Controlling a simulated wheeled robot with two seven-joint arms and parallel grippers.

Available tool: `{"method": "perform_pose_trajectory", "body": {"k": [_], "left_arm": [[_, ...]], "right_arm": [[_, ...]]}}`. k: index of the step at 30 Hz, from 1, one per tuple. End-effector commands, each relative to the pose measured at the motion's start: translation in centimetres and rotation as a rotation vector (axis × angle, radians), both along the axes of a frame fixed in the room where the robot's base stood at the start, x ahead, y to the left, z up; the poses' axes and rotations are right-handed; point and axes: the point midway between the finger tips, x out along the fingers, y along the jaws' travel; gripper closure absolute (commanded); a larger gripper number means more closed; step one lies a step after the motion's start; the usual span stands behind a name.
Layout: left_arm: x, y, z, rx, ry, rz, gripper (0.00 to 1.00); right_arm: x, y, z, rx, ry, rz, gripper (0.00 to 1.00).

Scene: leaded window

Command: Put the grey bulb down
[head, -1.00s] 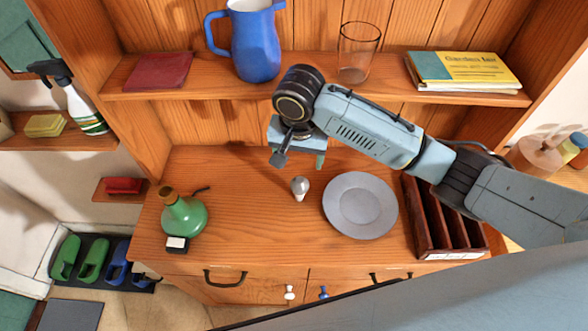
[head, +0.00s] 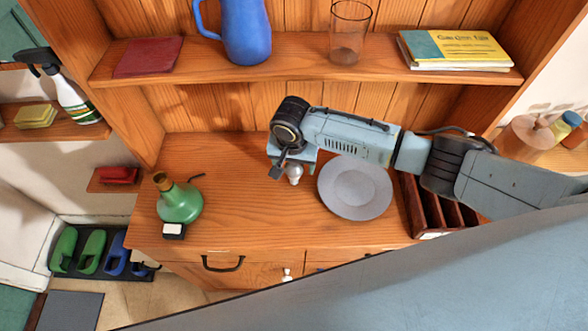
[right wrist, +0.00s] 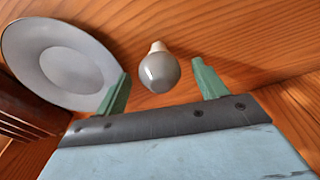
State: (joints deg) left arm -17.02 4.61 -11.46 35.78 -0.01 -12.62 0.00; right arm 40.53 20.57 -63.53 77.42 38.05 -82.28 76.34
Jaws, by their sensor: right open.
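The grey bulb (head: 294,174) is on the wooden dresser top (head: 245,205), left of the grey plate (head: 354,187). My right gripper (head: 293,169) is open just above and around it, partly covering it in the head view. In the right wrist view, the bulb (right wrist: 159,72) shows its round grey end between the two green fingertips (right wrist: 162,68), with a clear gap on each side. Its pale narrow end points away from the gripper. My left gripper is not in view.
A green flask (head: 180,203) stands at the left of the dresser top. A dark wooden divided box (head: 432,208) is right of the plate. The shelf above holds a blue jug (head: 246,32), a glass (head: 348,35) and books (head: 457,50). The wood between flask and bulb is clear.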

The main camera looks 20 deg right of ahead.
Motion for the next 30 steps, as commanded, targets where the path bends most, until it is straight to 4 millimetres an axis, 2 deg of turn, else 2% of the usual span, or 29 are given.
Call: {"method": "perform_pose_trajectory", "body": {"k": [3, 9, 21, 26, 30], "left_arm": [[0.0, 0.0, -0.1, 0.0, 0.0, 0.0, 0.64], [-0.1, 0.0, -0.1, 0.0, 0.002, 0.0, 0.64], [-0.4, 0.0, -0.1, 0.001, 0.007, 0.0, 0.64], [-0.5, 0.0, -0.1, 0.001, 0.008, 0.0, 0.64], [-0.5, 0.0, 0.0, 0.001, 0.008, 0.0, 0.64]], "right_arm": [[0.1, 0.0, -0.6, 0.0, 0.0, 0.001, 0.29], [0.1, 0.0, -0.6, -0.001, -0.001, 0.001, 0.3], [0.1, 0.0, -0.6, -0.001, -0.001, 0.001, 0.8], [0.1, -0.1, -0.5, 0.0, -0.001, 0.001, 0.8], [0.1, 0.0, 0.6, 0.002, -0.002, 0.0, 0.8]]}}
